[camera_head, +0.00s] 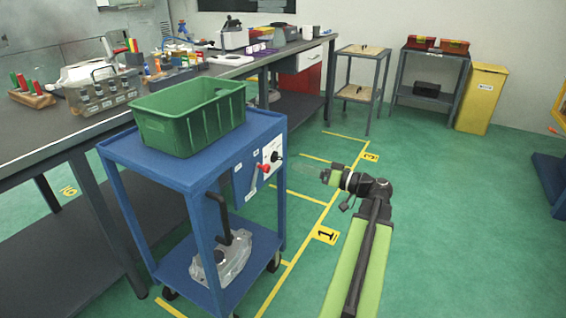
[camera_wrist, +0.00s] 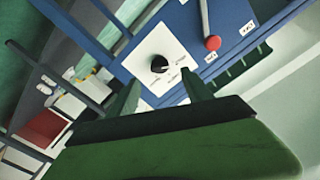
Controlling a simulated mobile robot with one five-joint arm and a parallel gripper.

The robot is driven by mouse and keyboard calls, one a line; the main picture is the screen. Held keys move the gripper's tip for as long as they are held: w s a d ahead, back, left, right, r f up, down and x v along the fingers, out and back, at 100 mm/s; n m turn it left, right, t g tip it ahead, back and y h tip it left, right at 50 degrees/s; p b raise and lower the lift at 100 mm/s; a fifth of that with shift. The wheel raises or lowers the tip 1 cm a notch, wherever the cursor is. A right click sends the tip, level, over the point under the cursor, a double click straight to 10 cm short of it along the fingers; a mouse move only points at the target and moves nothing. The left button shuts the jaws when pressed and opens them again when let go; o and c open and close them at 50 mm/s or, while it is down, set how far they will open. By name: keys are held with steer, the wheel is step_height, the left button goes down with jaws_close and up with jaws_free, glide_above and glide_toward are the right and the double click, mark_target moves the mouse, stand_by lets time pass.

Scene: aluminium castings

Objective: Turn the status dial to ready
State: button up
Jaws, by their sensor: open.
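The status dial is a black round knob (camera_wrist: 159,63) on a white plate (camera_wrist: 140,52) fixed to the side of the blue cart. In the wrist view the small labels around it are too blurred to read. The dial also shows in the head view (camera_head: 276,157). My gripper (camera_wrist: 160,90) is open and empty; its two fingers point at the plate, one on each side below the knob, apart from it. In the head view my gripper (camera_head: 318,173) is to the right of the cart's panel. A red-tipped lever (camera_wrist: 212,43) sits beside the plate.
The blue cart (camera_head: 190,172) carries a green crate (camera_head: 185,125) on top and a bagged part (camera_head: 232,257) below. A long workbench (camera_head: 30,150) with tools stands behind it. Green floor with yellow lines is free to the right.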

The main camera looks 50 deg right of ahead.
mark_target(277, 158)
steer(key=x, duration=0.8)
steer(key=shift+d, duration=0.1)
